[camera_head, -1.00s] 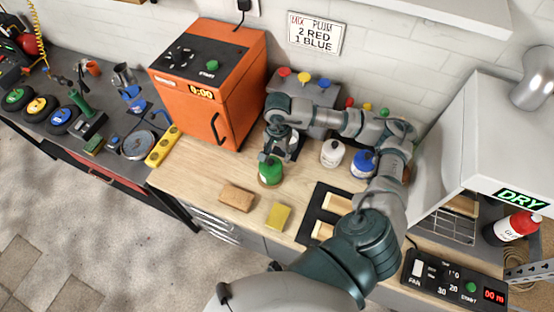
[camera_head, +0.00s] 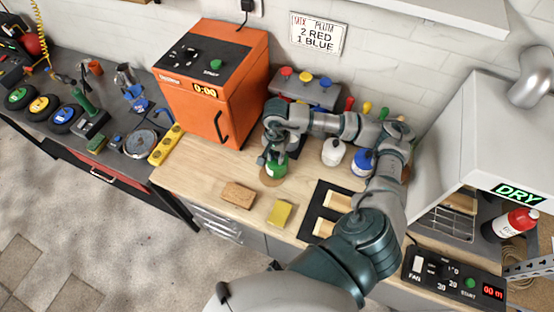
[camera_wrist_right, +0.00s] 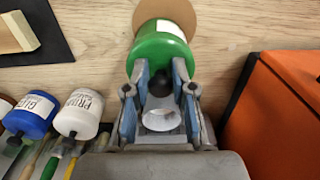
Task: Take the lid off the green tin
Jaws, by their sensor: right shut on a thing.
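The green tin (camera_head: 277,169) is on the wooden bench in front of the orange oven, over a round brown disc (camera_head: 268,180). The tin (camera_wrist_right: 160,46) and the disc (camera_wrist_right: 176,8) also show in the right wrist view. My right gripper (camera_head: 270,157) is at the top of the tin. In the right wrist view its blue-padded fingers (camera_wrist_right: 160,84) are shut on a dark knob (camera_wrist_right: 160,82) at the tin's top end. The lid's rim is mostly hidden, and I cannot tell whether it touches the tin. My left gripper is out of view.
The orange oven (camera_head: 215,85) stands left behind the tin. White (camera_head: 333,152) and blue (camera_head: 362,163) bottles stand to its right. A brown block (camera_head: 238,195) and a yellow sponge (camera_head: 281,213) lie in front, with bare wood around them.

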